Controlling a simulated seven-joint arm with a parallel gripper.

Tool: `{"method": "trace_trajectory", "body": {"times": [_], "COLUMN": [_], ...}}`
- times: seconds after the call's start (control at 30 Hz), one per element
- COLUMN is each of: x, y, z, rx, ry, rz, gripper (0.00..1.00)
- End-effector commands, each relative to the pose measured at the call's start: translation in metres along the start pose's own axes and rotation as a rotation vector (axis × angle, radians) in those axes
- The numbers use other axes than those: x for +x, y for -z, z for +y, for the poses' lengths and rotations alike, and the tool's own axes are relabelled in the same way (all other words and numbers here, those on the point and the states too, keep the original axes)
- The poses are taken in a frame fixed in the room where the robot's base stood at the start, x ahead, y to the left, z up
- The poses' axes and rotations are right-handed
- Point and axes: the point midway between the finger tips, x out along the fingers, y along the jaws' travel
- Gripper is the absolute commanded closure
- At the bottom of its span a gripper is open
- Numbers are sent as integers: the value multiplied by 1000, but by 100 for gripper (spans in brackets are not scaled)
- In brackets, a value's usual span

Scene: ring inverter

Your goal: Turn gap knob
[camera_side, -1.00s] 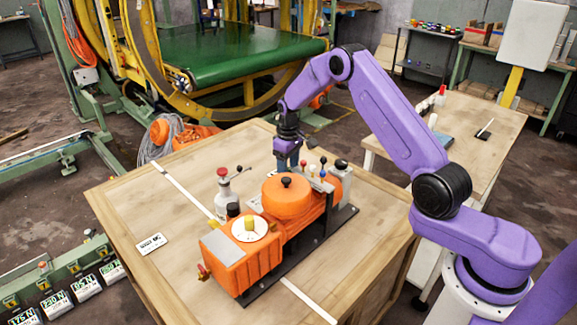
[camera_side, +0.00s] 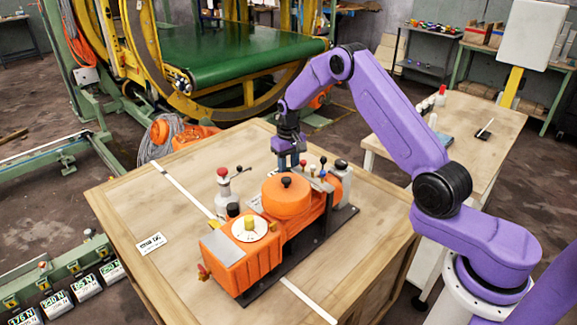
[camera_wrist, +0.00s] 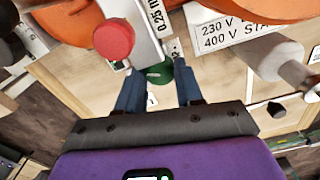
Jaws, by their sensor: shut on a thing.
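An orange machine (camera_side: 239,269) with a round drum (camera_side: 287,197) stands on a dark base on the wooden table. My gripper (camera_side: 289,164) points down behind the machine, near the drum's far side. In the wrist view, my gripper's two dark blue fingers (camera_wrist: 159,85) stand on either side of a small green knob (camera_wrist: 158,73) and are shut on it. The green knob is hidden in the side view. A white strip marked "0.25" (camera_wrist: 153,22) lies just beyond it. Which knob is the gap knob cannot be read.
A red ball knob (camera_wrist: 113,40) is close to my left finger in the wrist view. A grey cylinder (camera_wrist: 275,65) stands to the right. A yellow knob (camera_side: 249,223) sits on a white dial.

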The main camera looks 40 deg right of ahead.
Motion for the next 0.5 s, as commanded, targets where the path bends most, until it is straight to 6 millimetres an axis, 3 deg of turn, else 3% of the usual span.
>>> {"method": "trace_trajectory", "body": {"times": [0.23,0.27,0.3,0.5], "x": [-1,-1,-1,0], "y": [0,0,0,0], "z": [0,0,0,0], "rx": [-1,-1,-1,-2], "ry": [0,0,0,0], "rz": [0,0,0,0], "gripper": [94,54,41,38]}}
